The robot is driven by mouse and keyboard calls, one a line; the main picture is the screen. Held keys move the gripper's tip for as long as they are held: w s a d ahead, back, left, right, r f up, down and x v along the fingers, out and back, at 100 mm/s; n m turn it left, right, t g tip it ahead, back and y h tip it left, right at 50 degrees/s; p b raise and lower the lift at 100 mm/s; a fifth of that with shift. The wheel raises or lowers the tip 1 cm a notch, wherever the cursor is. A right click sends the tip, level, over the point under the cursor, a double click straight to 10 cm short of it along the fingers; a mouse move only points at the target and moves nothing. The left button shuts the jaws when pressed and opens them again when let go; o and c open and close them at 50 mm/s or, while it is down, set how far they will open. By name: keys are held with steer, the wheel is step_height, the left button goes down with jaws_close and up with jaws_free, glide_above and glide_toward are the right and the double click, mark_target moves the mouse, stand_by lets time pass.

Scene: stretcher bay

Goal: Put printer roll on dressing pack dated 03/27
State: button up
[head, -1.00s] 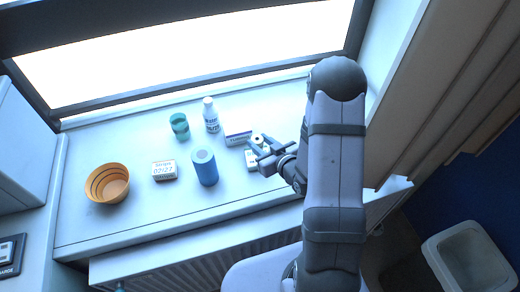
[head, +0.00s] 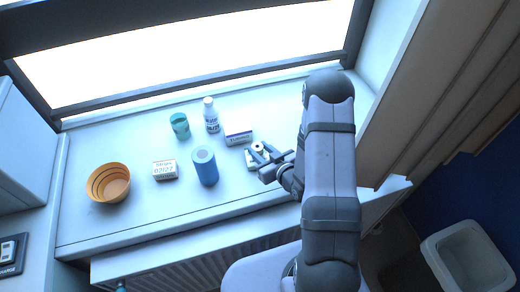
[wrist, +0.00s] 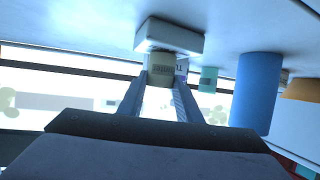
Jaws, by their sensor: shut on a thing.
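The printer roll (head: 259,147) is a small cream cylinder. My gripper (head: 261,156) is shut on it, with a finger on each side in the wrist view (wrist: 162,88). The roll (wrist: 160,70) is right over a flat white pack (wrist: 170,36), and I cannot tell whether they touch. In the head view this pack (head: 250,160) is partly hidden by my gripper, and its print is not readable. A white box (head: 165,170) further left is marked with a date that looks like 02/27.
A blue cylinder (head: 204,167) stands between the marked box and my gripper. A small lettered box (head: 238,138), a white bottle (head: 211,116) and a teal cup (head: 180,126) stand behind. An orange bowl (head: 109,183) is at left. The sill's front strip is clear.

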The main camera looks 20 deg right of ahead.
steer(key=shift+f, duration=0.1)
steer(key=o, duration=0.6)
steer(key=shift+f, duration=0.1)
steer(key=o, duration=0.4)
steer(key=shift+o, duration=0.2)
steer(key=shift+r, duration=0.3)
steer(key=shift+s+d, duration=0.1)
steer(key=shift+s, duration=0.1)
steer(key=v, duration=0.7)
steer(key=shift+p, duration=0.3)
